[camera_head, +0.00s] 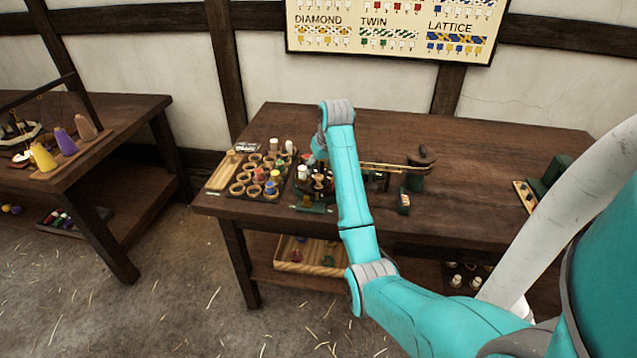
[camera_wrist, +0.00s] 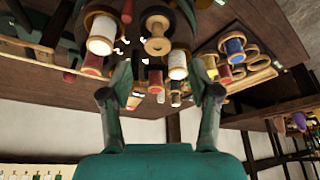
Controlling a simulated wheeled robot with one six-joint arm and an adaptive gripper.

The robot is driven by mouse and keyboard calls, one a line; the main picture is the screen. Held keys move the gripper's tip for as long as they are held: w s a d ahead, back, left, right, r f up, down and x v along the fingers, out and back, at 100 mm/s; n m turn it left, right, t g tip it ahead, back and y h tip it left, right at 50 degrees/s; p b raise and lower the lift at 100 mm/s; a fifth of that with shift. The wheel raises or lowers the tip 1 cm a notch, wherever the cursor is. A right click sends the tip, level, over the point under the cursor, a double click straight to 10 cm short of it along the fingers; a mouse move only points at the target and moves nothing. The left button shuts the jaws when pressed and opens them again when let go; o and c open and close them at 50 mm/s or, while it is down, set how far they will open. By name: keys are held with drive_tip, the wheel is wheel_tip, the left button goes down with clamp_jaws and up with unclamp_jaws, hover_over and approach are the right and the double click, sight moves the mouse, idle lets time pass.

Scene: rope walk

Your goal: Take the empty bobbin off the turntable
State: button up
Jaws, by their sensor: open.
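The turntable (camera_head: 314,205) is a dark green machine on the bench, left of my forearm and partly hidden by it. In the wrist view, which is upside down, a bare wooden bobbin (camera_wrist: 157,45) with a dark centre hole appears to be the empty one. A bobbin with white thread (camera_wrist: 102,35) is beside it, and another white one (camera_wrist: 177,65) is nearer the fingers. My gripper (camera_wrist: 163,78) is open, its two dark fingers apart with nothing held between them. The bare bobbin lies beyond the fingertips. In the head view my gripper is mostly hidden behind my wrist.
A rack of round wooden holders (camera_head: 243,178) with coloured bobbins stands left of the turntable. A wooden tray (camera_head: 222,172) lies at the bench's left. A brass arm (camera_head: 392,166) and green fittings lie right of my forearm. The bench's back right (camera_head: 500,140) is clear.

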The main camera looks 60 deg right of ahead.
sight(319, 177)
drive_tip(key=shift+s+x, duration=0.15)
drive_tip(key=shift+x, duration=1.3)
drive_tip(key=shift+s+x, duration=0.15)
drive_tip(key=shift+x, duration=1.35)
drive_tip(key=shift+f, duration=0.1)
drive_tip(key=c, duration=0.9)
